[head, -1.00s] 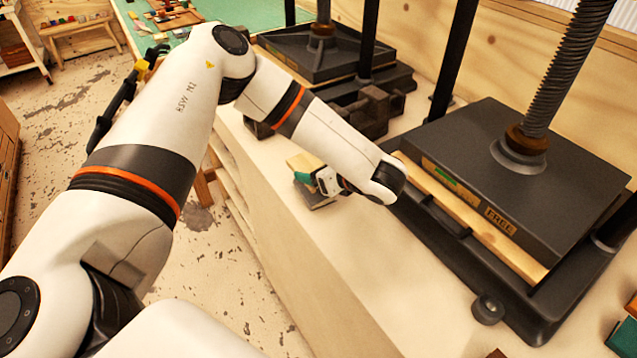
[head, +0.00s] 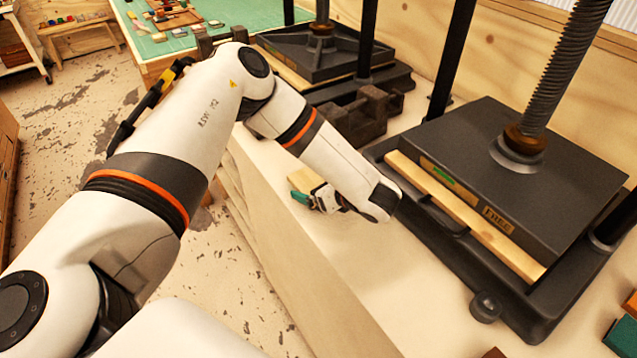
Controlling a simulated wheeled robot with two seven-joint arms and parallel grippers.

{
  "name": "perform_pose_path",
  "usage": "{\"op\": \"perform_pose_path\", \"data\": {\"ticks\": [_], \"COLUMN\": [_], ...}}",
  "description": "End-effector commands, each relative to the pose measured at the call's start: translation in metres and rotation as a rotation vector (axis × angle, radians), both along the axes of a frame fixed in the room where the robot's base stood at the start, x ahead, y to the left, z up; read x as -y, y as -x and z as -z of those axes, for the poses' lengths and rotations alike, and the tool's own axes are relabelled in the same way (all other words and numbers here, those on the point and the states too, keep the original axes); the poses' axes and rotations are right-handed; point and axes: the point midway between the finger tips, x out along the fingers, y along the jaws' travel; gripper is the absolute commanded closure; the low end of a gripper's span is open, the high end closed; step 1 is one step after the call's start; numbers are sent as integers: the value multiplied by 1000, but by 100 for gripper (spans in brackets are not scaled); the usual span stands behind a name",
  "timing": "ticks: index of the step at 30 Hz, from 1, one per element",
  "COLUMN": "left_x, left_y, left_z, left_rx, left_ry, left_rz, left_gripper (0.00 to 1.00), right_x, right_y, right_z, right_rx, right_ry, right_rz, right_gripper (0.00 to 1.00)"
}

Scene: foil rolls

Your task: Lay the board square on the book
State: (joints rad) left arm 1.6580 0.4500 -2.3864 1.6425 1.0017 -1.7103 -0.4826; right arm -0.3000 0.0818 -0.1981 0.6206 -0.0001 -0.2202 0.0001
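My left gripper (head: 311,198) is at the end of the arm, low over the pale bench top, left of the near press. A small pale wooden board (head: 304,180) shows at its fingertips and looks gripped; part of it is hidden behind the gripper. A teal part shows beside the fingertips. A pale wooden slab (head: 470,218) lies under the near press's dark plate, with its long front edge showing. I cannot make out for sure which thing is the book. My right gripper is not in view.
The near press (head: 520,185) has a dark plate, a thick screw and a label reading "FREE". A second press (head: 320,55) stands behind the arm. Teal blocks (head: 622,335) lie at the right edge. The bench front (head: 300,255) drops to the floor; the bench between is clear.

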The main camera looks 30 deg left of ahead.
Motion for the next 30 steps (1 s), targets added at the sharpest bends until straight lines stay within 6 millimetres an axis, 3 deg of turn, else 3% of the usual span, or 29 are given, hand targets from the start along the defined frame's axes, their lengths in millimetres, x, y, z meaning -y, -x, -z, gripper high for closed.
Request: {"op": "perform_pose_path", "data": {"ticks": [10, 24, 30], "left_x": [6, 85, 100], "left_y": [1, 23, 27], "left_z": [-6, -49, -59], "left_rx": [1, 0, 1], "left_ry": [1, 1, 0], "left_rz": [2, 3, 0], "left_gripper": [4, 4, 4], "right_x": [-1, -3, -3], "right_y": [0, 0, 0], "right_z": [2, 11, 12], "right_rx": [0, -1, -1], "right_ry": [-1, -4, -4], "right_rz": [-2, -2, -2], "right_gripper": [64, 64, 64]}}
